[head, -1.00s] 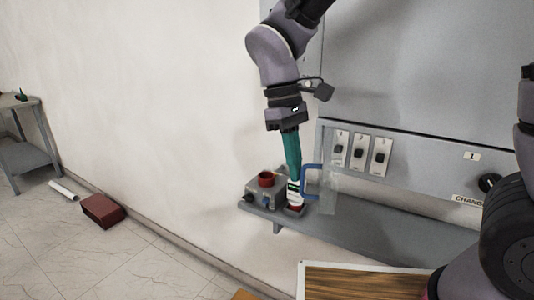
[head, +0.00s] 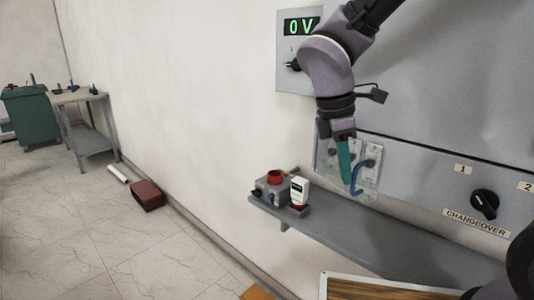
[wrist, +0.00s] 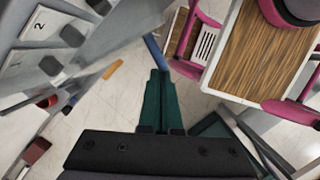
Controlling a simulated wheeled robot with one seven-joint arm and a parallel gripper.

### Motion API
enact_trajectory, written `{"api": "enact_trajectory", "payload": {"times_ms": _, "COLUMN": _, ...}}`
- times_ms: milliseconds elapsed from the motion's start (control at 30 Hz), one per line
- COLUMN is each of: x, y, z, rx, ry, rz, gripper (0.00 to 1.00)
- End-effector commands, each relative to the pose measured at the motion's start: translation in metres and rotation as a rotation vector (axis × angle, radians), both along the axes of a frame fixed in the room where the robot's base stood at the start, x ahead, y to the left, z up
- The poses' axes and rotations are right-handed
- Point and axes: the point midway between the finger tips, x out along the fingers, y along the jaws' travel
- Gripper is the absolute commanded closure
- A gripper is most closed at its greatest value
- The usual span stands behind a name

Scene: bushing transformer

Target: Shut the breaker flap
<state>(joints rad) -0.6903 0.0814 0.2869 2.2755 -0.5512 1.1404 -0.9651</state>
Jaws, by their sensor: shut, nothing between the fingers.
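The breaker flap (head: 373,190) is a clear panel with a blue handle (head: 359,180). In the head view it overlaps the breaker switches (head: 331,155); I cannot tell whether it lies flush against the cabinet. My gripper (head: 347,182) points down with its green fingers shut and empty, right beside the handle. In the wrist view the shut fingertips (wrist: 158,74) are close to the blue handle (wrist: 152,48), possibly touching it. Breakers (wrist: 42,28), one labelled 2, show at the left there. My fingers and wrist hide part of the flap and breakers.
A changeover knob (head: 484,204) is at the right. A wood-topped table (head: 380,290) stands in front. A display (head: 300,25) reads 0 V.

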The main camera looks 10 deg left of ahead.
Motion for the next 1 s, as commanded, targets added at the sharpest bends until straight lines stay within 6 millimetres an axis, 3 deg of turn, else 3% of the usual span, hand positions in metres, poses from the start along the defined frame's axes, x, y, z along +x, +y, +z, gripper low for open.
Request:
{"api": "enact_trajectory", "payload": {"times_ms": 200, "x": 0.014, "y": -0.017, "z": 0.0, "rx": 0.0, "ry": -0.002, "rz": 0.134, "gripper": 1.0}}
{"api": "enact_trajectory", "payload": {"times_ms": 400, "x": 0.021, "y": -0.027, "z": 0.0, "rx": 0.0, "ry": -0.001, "rz": 0.138, "gripper": 1.0}}
{"api": "enact_trajectory", "payload": {"times_ms": 1000, "x": 0.026, "y": -0.033, "z": 0.0, "rx": 0.0, "ry": 0.0, "rz": 0.136, "gripper": 1.0}}
